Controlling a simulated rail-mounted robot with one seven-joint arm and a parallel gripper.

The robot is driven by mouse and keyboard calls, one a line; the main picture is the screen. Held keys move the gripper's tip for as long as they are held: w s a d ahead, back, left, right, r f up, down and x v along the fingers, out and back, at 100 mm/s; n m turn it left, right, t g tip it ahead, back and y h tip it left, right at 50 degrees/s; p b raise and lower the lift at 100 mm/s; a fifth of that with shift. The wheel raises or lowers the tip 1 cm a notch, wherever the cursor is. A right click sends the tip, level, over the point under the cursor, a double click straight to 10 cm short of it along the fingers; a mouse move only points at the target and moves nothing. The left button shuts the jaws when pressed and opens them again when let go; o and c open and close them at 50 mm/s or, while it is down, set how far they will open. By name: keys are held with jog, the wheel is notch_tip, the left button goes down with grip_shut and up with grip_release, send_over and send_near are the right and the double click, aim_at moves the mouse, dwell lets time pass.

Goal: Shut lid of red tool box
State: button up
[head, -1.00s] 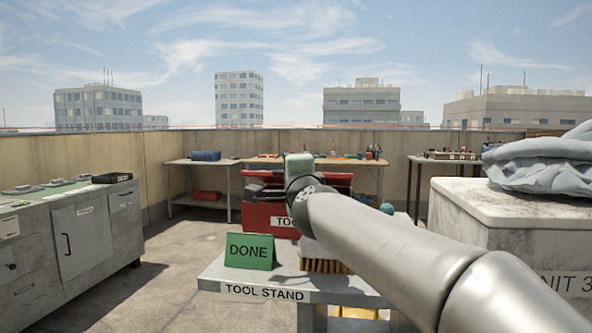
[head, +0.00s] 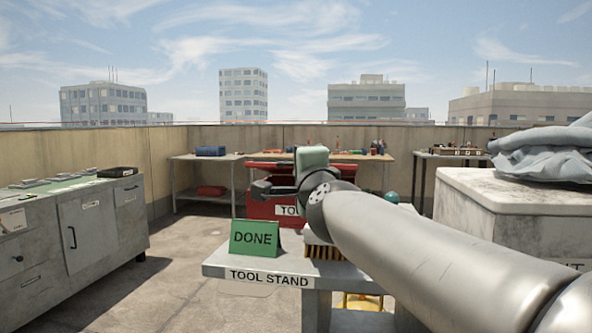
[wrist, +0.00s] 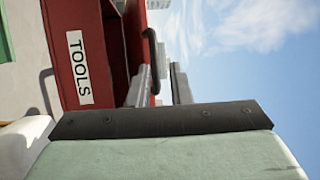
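The red tool box (head: 257,208) stands on the tool stand (head: 230,262), behind the green DONE sign, partly hidden by my gripper and arm. In the wrist view the box (wrist: 88,30) appears turned sideways, with its TOOLS label on the front. Its lid (wrist: 134,28) is raised, with the dark inside showing below and a black handle (wrist: 151,50) at the lid's edge. My gripper (head: 262,188) is in front of the box at about the height of its opening, pointing left in the head view.
The green DONE sign (head: 254,238) stands at the stand's front left. A brush-like item (head: 325,252) and a teal round thing (head: 391,197) lie near my arm. A grey cabinet (head: 85,230) is at left and a white unit (head: 490,215) at right.

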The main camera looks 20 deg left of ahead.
jog(key=b+v, duration=0.1)
jog(key=v, duration=0.5)
jog(key=shift+s+d, duration=0.15)
jog(key=shift+s, duration=0.1)
